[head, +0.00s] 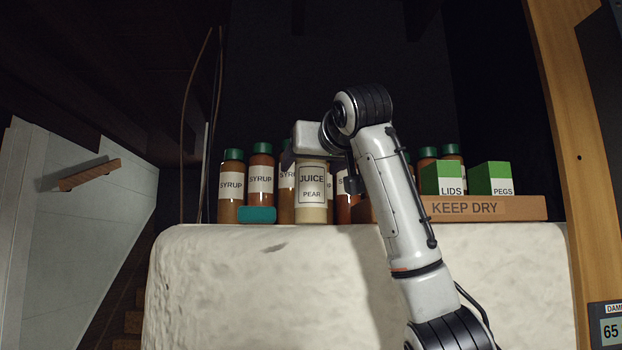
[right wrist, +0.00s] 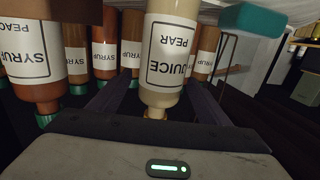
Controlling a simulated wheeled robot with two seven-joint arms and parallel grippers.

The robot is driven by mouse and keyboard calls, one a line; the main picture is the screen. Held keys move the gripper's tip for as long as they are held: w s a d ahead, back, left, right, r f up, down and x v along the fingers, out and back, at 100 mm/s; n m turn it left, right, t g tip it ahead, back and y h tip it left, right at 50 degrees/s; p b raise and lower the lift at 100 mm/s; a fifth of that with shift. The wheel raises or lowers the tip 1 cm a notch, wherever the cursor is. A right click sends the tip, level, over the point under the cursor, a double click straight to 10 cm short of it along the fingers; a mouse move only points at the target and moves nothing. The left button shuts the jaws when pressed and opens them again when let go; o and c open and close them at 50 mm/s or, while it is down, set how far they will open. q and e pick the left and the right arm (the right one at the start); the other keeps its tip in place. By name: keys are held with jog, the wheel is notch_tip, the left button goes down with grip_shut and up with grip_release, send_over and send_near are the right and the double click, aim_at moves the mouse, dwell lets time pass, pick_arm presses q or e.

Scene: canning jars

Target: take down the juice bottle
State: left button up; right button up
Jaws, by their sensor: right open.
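The juice bottle (head: 312,207), pale with a white "JUICE PEAR" label, stands upright on the white ledge in front of syrup bottles. It shows upside down in the right wrist view (right wrist: 170,48). My right gripper (head: 312,154) is at the top of the bottle and hides its cap in the head view. In the right wrist view its open fingers (right wrist: 158,92) lie on either side of the bottle's upper part and neck, with gaps that look clear. I cannot tell whether either finger touches it. My left gripper is not in view.
Several brown syrup bottles (head: 231,187) with green caps stand beside and behind the juice. A teal block (head: 257,214) lies at the front of the ledge (head: 270,280). At right, a "KEEP DRY" board (head: 490,208) fronts green-and-white LIDS (head: 441,178) and PEGS (head: 491,178) boxes.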

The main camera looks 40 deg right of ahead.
jog(key=shift+w+d, duration=0.2)
jog(key=shift+w, duration=0.25)
jog(key=shift+s, duration=0.1)
jog(key=c, duration=1.3)
jog(key=shift+r, duration=0.1)
jog(key=shift+c, duration=0.2)
